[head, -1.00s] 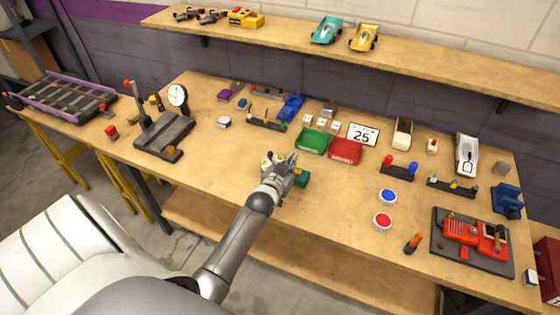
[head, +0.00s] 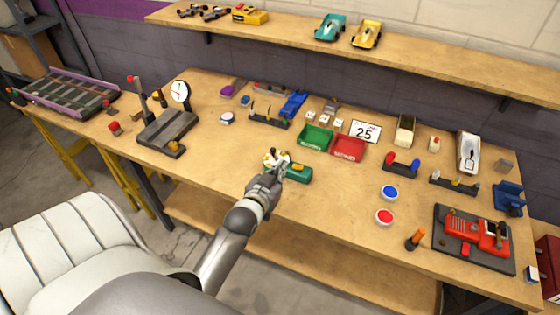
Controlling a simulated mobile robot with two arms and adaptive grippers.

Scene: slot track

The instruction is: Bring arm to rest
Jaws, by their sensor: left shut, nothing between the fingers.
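My left gripper (head: 277,174) is at the end of the arm that comes in from the lower left in the head view. It is shut and empty, over the front middle of the workbench (head: 330,215). A green device (head: 300,173) with a yellow part sits just beyond and right of the fingertips, partly hidden by them. A small whitish object with dark and yellow parts (head: 271,158) stands just behind the gripper. I cannot tell whether the fingers touch either one. My right gripper does not show.
Green bin (head: 314,138) and red bin (head: 348,147) stand behind the gripper. Blue button (head: 389,192), red button (head: 384,217) and a red car on a dark plate (head: 470,235) are to the right. A scale with a dial (head: 170,130) is left. Bare bench lies left of the gripper.

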